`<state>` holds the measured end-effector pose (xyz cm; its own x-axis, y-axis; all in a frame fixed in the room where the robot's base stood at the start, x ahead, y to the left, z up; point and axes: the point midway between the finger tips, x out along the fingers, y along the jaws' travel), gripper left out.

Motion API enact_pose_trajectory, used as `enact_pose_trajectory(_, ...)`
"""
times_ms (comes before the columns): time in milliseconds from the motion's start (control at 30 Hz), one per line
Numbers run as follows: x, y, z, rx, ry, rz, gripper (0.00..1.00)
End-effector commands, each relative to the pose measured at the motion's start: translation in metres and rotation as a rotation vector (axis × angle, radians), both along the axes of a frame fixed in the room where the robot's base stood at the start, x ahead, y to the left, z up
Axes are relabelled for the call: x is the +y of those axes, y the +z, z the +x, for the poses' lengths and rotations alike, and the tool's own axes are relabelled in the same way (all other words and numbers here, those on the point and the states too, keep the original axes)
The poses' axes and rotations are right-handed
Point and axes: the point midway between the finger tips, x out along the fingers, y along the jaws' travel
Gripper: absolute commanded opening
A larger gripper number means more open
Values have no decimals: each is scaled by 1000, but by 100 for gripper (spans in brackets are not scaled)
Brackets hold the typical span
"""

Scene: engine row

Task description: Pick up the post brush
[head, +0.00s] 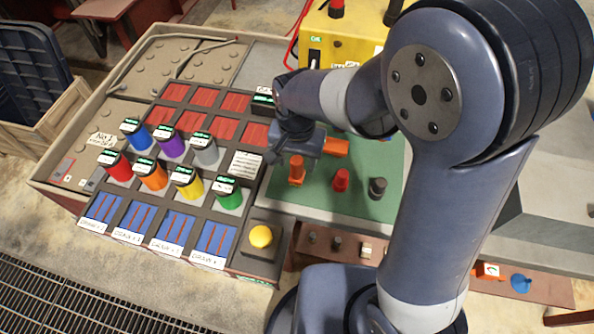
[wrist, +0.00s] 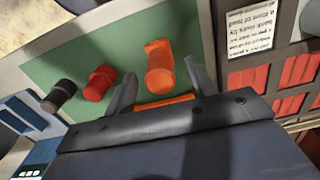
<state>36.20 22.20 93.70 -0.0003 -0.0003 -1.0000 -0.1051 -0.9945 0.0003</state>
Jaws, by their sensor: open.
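Several small pieces stand on a green mat (head: 308,190). They are an orange one (head: 297,170), a red one (head: 341,180) and a black one (head: 377,188). No readable label shows which is the post brush. My gripper (head: 296,150) is over the left part of the mat, close to the orange piece. In the wrist view my open fingers (wrist: 161,68) point toward the orange piece (wrist: 160,70), which lies between their tips. A second orange part (wrist: 165,102) shows close to the palm, partly hidden. The red (wrist: 98,83) and black (wrist: 58,95) pieces lie to the left.
A rack with several coloured cylinders (head: 152,175) and red slots stands left of the mat. A yellow button (head: 261,236) is in front. A yellow box (head: 345,45) with red and black posts stands behind. Small parts lie on a brown ledge (head: 400,255).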

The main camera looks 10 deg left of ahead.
Motion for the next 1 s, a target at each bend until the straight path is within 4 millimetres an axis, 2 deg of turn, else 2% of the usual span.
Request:
enact_pose_trajectory(100,0,-17,-1,3,0,-3,53)
enact_pose_trajectory(200,0,-26,-1,2,0,-2,53)
enact_pose_trajectory(500,0,-29,0,-1,0,1,52)
enact_pose_trajectory(1000,0,-29,0,-1,0,1,11)
